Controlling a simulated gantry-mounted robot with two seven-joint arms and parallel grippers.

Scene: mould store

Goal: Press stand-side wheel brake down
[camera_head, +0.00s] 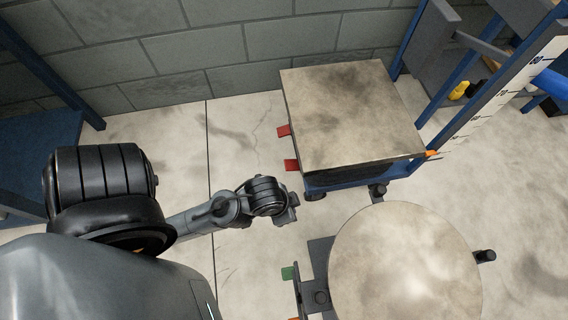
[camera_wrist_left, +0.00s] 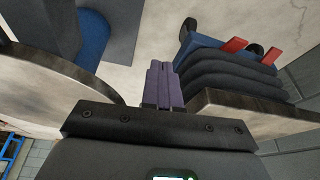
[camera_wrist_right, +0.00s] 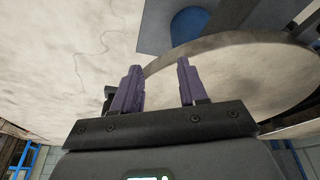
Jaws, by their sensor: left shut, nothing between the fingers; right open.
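A cart with a square, stained top (camera_head: 350,115) stands against the wall in the head view. Two red brake tabs stick out from its left side: the stand-side one (camera_head: 291,165) and the wall-side one (camera_head: 283,131). In the left wrist view, the stand-side tab (camera_wrist_left: 234,45) and the other tab (camera_wrist_left: 272,55) show beside black bellows (camera_wrist_left: 235,75). My left gripper (camera_head: 292,207) is shut and empty, apart from the stand-side tab, on its stand side. Its purple fingers (camera_wrist_left: 163,72) show in the left wrist view. My right gripper (camera_wrist_right: 157,75) is open and empty.
A round-topped stand (camera_head: 405,265) with a green tab (camera_head: 290,273) is near the cart; its disc rim (camera_wrist_right: 235,42) is close to my right fingers. A graduated blue-framed post (camera_head: 500,85) stands right of the cart. Floor left of the cart is clear.

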